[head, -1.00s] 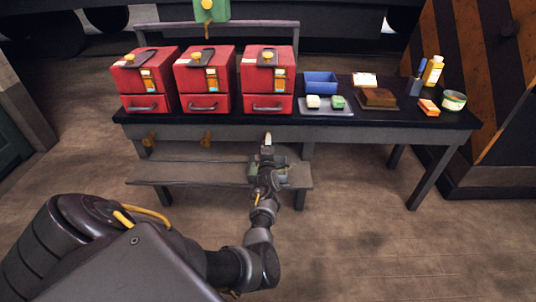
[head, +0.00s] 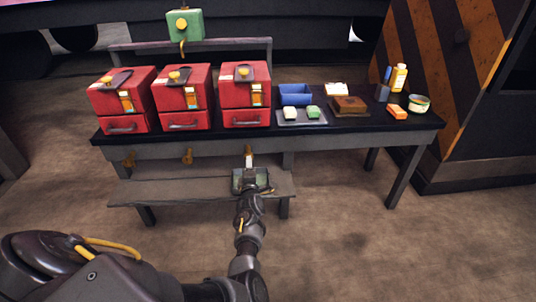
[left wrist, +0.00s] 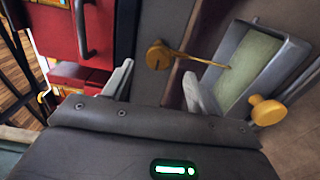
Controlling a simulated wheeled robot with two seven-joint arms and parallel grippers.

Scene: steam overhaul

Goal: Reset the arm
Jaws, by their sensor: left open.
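My left arm comes in from the lower left of the head view. Its gripper (head: 249,168) is at the front of the black table (head: 340,135), above the low shelf (head: 155,191). In the left wrist view the two grey fingers of the left gripper (left wrist: 158,88) stand apart with nothing between them. A yellow knob (left wrist: 158,55) with a thin lever shows beyond the fingers. A grey-framed green panel (left wrist: 248,68) is to the right, with another yellow knob (left wrist: 268,110) near it. My right gripper is not in view.
Three red boxes (head: 122,99) stand on the table's left half. A blue tray (head: 295,94), a brown block (head: 349,106), a yellow bottle (head: 399,77) and a tin (head: 419,103) are on the right. A green box (head: 184,25) is behind. The floor in front is clear.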

